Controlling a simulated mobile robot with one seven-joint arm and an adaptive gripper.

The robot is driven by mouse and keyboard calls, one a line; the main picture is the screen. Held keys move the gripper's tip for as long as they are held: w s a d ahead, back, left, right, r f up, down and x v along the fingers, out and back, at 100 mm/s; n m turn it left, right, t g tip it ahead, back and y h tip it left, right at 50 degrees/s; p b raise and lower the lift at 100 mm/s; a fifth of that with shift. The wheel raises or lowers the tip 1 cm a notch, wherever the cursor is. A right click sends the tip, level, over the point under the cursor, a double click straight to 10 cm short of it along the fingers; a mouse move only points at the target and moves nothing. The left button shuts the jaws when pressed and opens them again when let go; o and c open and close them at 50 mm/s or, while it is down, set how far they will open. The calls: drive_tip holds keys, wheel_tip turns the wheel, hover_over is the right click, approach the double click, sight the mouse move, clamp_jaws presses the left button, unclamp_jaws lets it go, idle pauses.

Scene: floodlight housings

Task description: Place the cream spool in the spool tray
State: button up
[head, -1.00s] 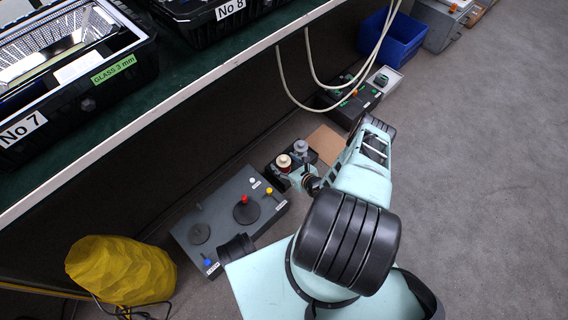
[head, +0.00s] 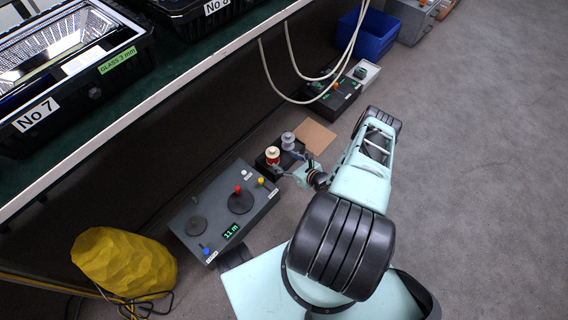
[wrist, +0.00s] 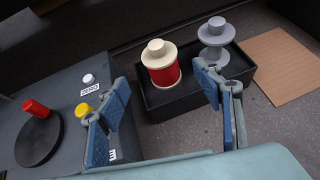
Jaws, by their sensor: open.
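The cream spool (wrist: 157,54), wound with red, stands upright at the left end of the black spool tray (wrist: 178,103) in the wrist view. A grey spool (wrist: 215,38) stands in the tray's right part. In the head view the cream spool (head: 272,153) is at the tray's left and the grey spool (head: 288,140) at its right. My gripper (wrist: 162,92) is open, its blue-padded fingers wide apart and empty on the near side of the cream spool. It also shows beside the tray in the head view (head: 290,172).
A dark control box (head: 215,215) with knobs and an "11 m" display lies left of the tray. A brown board (head: 317,136) lies beyond it. Pale cables (head: 290,75) hang from the shelf edge (head: 120,115) above. Grey floor (head: 480,180) is clear at right.

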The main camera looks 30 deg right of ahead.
drive_tip(key=shift+v, duration=0.8)
